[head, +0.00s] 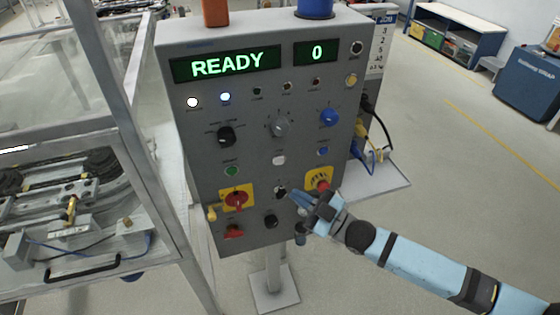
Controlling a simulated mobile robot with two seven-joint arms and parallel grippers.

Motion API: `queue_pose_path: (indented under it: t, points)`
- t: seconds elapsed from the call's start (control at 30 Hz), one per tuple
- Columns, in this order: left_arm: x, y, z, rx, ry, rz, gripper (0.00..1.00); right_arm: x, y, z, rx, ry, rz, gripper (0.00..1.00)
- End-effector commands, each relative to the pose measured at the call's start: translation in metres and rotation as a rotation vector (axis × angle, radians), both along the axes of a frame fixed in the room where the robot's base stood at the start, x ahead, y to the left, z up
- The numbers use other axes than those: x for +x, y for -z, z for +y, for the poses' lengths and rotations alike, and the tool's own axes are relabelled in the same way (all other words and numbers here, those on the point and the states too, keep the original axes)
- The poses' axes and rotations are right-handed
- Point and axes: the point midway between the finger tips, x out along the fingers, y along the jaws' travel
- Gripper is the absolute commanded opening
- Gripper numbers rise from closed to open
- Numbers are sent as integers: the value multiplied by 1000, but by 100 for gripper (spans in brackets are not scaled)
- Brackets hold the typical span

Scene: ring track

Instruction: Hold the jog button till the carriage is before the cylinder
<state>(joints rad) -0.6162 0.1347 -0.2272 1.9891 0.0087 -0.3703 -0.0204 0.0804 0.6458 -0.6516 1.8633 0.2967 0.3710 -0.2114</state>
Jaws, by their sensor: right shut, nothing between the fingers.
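The grey control panel (262,130) stands in the middle, with READY and 0 on its green displays. My right gripper (294,197) is shut and empty, its fingertips at the lower part of the panel, close to a dark round button (280,191). I cannot tell whether they touch it. The button labels are too small to read, so I cannot tell which is the jog button. The ring track (45,180) shows partly at the left behind a clear guard. I cannot make out for sure the carriage or the cylinder there. My left gripper is not in view.
A red emergency stop (323,185) on a yellow plate sits just above my right gripper. The guard's frame post (140,130) stands left of the panel.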

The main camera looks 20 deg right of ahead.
Motion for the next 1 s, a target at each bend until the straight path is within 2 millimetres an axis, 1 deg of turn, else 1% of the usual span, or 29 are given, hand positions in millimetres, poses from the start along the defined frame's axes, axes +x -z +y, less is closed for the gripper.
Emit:
queue_pose_path:
  t: [0.17,0.27,0.37,0.6,0.8,1.0]
  points:
    - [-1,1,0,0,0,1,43,1,0,0,1,1,0,0]
    - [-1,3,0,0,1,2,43,5,1,0,0,1,-1,0]
    - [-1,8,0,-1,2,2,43,14,2,1,0,1,-2,0]
    - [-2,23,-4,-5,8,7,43,48,3,2,-1,1,-1,0]
    - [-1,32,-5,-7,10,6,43,72,2,3,-1,2,0,0]
    - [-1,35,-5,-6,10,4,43,86,1,3,0,1,1,0]
